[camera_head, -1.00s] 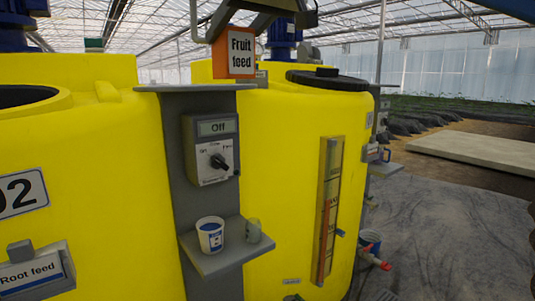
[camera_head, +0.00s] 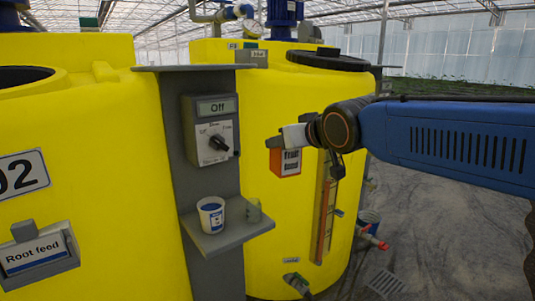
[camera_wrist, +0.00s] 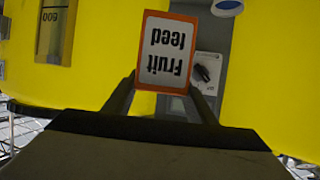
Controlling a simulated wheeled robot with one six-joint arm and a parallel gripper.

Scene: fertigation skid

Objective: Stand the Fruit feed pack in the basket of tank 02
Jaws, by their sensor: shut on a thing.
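The Fruit feed pack (camera_head: 286,162) is an orange box with a white label. My gripper (camera_head: 297,138) is shut on it and holds it in the air in front of the right yellow tank, right of the grey post. In the wrist view the pack (camera_wrist: 166,50) stands out between the fingers, its lettering upside down in the picture. Tank 02 (camera_head: 100,150) is the yellow tank at the left, with an "02" label (camera_head: 22,172) and a dark top opening (camera_head: 20,76). I cannot make out a basket inside the opening. The pack is well apart from tank 02.
The grey post (camera_head: 205,165) between the tanks carries a dial box (camera_head: 211,130) marked "Off" and a shelf (camera_head: 225,240) with a white cup (camera_head: 211,214). A "Root feed" holder (camera_head: 38,258) juts from tank 02. A sight gauge (camera_head: 326,210) runs down the right tank.

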